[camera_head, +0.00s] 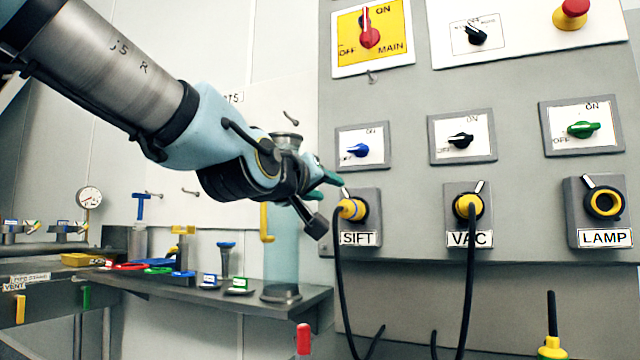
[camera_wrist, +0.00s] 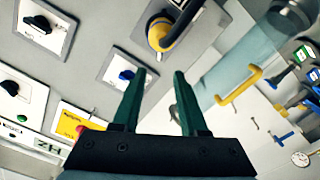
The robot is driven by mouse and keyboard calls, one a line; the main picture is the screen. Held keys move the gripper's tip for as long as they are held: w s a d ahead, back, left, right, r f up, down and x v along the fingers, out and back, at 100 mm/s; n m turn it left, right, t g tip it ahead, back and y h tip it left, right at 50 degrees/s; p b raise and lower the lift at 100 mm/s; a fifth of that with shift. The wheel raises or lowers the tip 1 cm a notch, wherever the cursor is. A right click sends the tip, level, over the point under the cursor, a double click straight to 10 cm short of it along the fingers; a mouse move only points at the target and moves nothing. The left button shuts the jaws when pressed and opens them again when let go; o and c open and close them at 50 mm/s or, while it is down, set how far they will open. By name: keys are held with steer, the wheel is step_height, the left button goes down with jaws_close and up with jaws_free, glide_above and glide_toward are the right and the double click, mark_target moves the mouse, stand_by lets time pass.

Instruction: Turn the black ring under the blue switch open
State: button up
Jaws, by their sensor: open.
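The blue switch (camera_head: 358,150) is on a white plate in the panel; it also shows in the wrist view (camera_wrist: 127,75). Directly below it is the SIFT socket, with a black ring (camera_head: 364,207) around a yellow plug (camera_head: 350,209). A white mark on the ring points up and left. The plug and part of the ring show at the top of the wrist view (camera_wrist: 163,32). My gripper (camera_head: 334,180) is open and empty, just left of the socket and apart from it. Its two green fingers (camera_wrist: 159,75) point toward the panel below the plug in the wrist view.
A black cable (camera_head: 338,290) hangs from the SIFT plug. The VAC socket (camera_head: 467,206) and LAMP socket (camera_head: 604,204) are to the right. A clear cylinder (camera_head: 283,255) with a yellow handle stands left, below my arm, on a grey shelf (camera_head: 225,297).

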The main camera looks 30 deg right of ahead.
steer(key=shift+p+v, duration=1.1)
steer(key=shift+p, duration=2.4)
steer(key=w+a+f+y, duration=0.3)
steer(key=w+a+f, duration=0.15)
steer(key=f, duration=0.25)
steer(key=w+a+f+y, duration=0.3)
steer(key=w+a+f, duration=0.1)
steer(key=w+f, duration=0.15)
steer(key=w+a+f+n+g+y, duration=0.25)
steer(key=a+f+y, duration=0.25)
steer(key=a+f, duration=0.8)
steer(key=s+a+f+n+g+y, duration=0.1)
steer(key=s+a+f+g+y, duration=0.15)
steer(key=a+f, duration=0.4)
steer(key=s+a+f+n+g+y, duration=0.1)
steer(key=s+a+f+g, duration=0.25)
steer(key=a, duration=0.65)
step_height(320, 180, up, 15)
steer(key=p, duration=1.4)
steer(key=shift+s, duration=0.25)
